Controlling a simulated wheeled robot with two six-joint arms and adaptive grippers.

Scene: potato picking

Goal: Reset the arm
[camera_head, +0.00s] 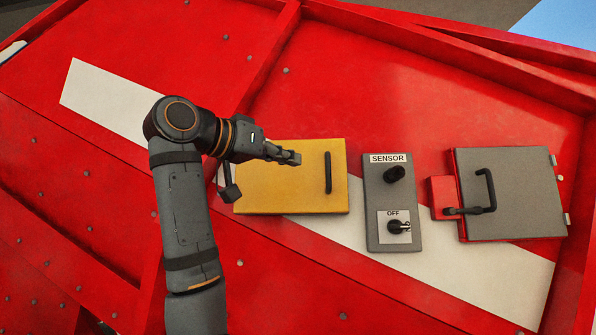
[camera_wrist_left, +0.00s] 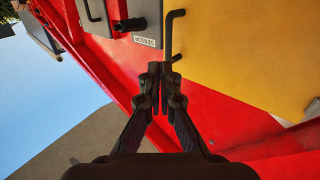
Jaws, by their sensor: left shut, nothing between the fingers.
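My left arm comes in from the lower left in the head view. Its gripper (camera_head: 290,157) is in front of the upper middle of a yellow panel (camera_head: 285,200) with a black handle (camera_head: 328,172). The gripper is left of the handle in that view. In the left wrist view the fingertips (camera_wrist_left: 158,75) are together with nothing between them, and the yellow panel (camera_wrist_left: 240,50) and its handle (camera_wrist_left: 173,35) lie beyond them. Whether the fingertips touch the panel cannot be told. My right gripper is not in view.
A grey box labelled SENSOR (camera_head: 388,225), with a knob and an OFF-marked switch, sits right of the yellow panel. A grey door (camera_head: 520,195) with a black handle and a red latch (camera_head: 441,190) is further right. All are on a red surface (camera_head: 340,80) with raised beams and a white stripe.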

